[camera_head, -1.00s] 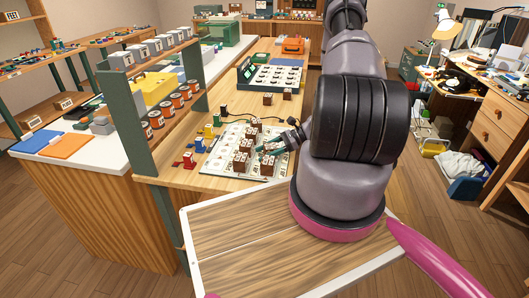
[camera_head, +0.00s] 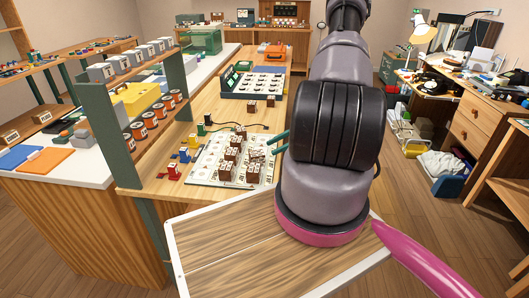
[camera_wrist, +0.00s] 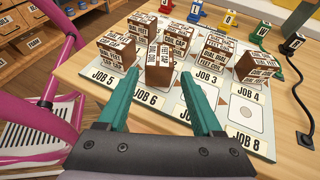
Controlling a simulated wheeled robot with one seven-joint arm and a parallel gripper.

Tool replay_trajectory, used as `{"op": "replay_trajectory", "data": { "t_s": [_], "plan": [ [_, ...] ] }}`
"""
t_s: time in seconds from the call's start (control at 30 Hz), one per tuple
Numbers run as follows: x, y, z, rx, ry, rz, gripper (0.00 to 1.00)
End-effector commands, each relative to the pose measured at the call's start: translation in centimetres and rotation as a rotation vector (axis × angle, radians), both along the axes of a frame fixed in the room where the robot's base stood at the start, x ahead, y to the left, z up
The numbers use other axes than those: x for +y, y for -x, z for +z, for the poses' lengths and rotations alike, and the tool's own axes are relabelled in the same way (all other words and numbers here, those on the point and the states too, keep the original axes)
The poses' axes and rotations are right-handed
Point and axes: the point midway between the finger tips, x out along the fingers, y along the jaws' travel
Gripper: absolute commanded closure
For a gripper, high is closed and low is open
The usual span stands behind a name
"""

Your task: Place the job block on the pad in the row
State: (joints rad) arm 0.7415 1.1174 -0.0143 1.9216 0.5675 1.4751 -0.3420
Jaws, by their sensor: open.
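The white job board (camera_head: 210,147) lies on the wooden bench in the head view. The wrist view shows its pads, including JOB 3 (camera_wrist: 207,77), JOB 4 (camera_wrist: 250,97), JOB 5 and JOB 6. Several brown lettered job blocks stand on it. A narrow-looking block (camera_wrist: 160,66) stands upright near the JOB 6 label, ahead of my gripper (camera_wrist: 150,83). A wider block (camera_wrist: 118,51) stands to its left. My gripper is open and empty, its teal fingers apart; in the picture they lie either side of the narrow block. In the head view the fingers show at the board's right edge.
A shelf post (camera_head: 104,130) stands at the left.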

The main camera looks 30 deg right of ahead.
Motion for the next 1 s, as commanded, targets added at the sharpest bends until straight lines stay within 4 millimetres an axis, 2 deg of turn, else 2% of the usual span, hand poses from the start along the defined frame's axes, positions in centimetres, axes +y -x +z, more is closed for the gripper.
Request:
{"op": "replay_trajectory", "data": {
  "t_s": [0.1,0.27,0.37,0.47,0.7,0.87,1.0],
  "plan": [
    [-0.8,0.2,0.3,0.0,-0.001,-0.001,0.33],
    [-0.9,0.2,0.5,-0.001,0.001,0.003,0.33],
    [-0.7,-0.2,1.8,-0.017,0.028,0.031,0.33],
    [-0.1,-1.0,4.9,-0.054,0.092,0.095,0.33],
    [3.2,-2.0,15.6,-0.201,0.336,0.327,0.33],
    [6.0,-1.2,22.3,-0.317,0.506,0.466,0.33],
    [8.6,0.4,27.7,-0.431,0.655,0.57,0.33]
  ]
}}
